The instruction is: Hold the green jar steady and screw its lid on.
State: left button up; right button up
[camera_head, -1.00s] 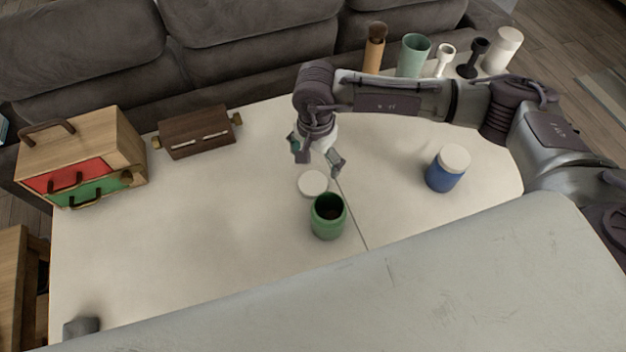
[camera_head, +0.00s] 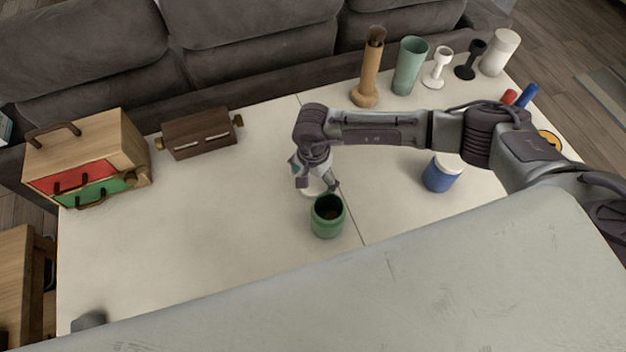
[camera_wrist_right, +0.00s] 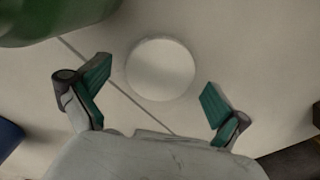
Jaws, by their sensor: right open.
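The green jar (camera_head: 327,218) stands upright and open on the white table, its dark inside showing. It also shows at the top left of the right wrist view (camera_wrist_right: 50,18). The white lid (camera_wrist_right: 160,69) lies flat on the table just behind the jar; in the head view my right gripper partly hides it. My right gripper (camera_head: 317,187) is open just above the lid. In the right wrist view the lid is ahead of and between its teal-padded fingertips (camera_wrist_right: 155,90), not gripped. My left gripper is not in view; a dark grey piece at the lower left is unclear.
A blue jar with a white lid (camera_head: 440,174) stands to the right, under my right arm. A drawer box (camera_head: 120,150) and a brown case (camera_head: 200,135) stand at the left. Cups and vases, including a green cup (camera_head: 409,66), line the back right. The table's left middle is clear.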

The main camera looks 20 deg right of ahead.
aim_at(313, 182)
jog(key=shift+f, duration=0.2)
jog(key=shift+c, duration=0.3)
jog(key=c, duration=0.7)
jog(key=shift+o, duration=0.2)
jog(key=shift+r, duration=0.1)
jog(key=shift+r, duration=0.5)
notch_tip(313, 182, up, 3)
jog(key=shift+w+f+b, duration=0.1)
jog(key=shift+f+b, duration=0.05)
jog(key=shift+b, duration=0.55)
jog(key=s+d+r+b, duration=0.2)
jog(key=s+d+r, duration=0.5)
jog(key=d, duration=0.2)
jog(key=shift+s+d, duration=0.15)
jog(key=shift+s, duration=0.05)
